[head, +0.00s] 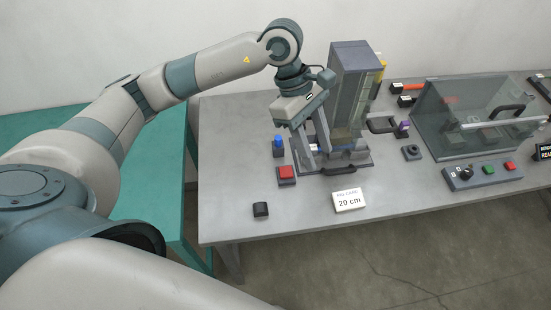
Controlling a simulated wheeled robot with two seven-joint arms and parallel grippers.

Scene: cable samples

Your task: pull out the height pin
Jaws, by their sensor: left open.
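My left gripper (315,158) is open and points down at the left front of a tall grey test rig (349,85). A small blue and white part (315,148) shows between its fingers at the rig's lower left; it may be the height pin, but it is too small to be sure. I cannot tell whether the fingers touch it. The rig's base has a dark handle (339,171) at its front. My right gripper is not in view.
On the grey table, a red button box (286,174) and a blue-topped part (278,145) stand left of the gripper. A small black block (261,210) lies in front. A clear-covered box (470,115) and a control panel (482,175) stand right. The table's front left is mostly free.

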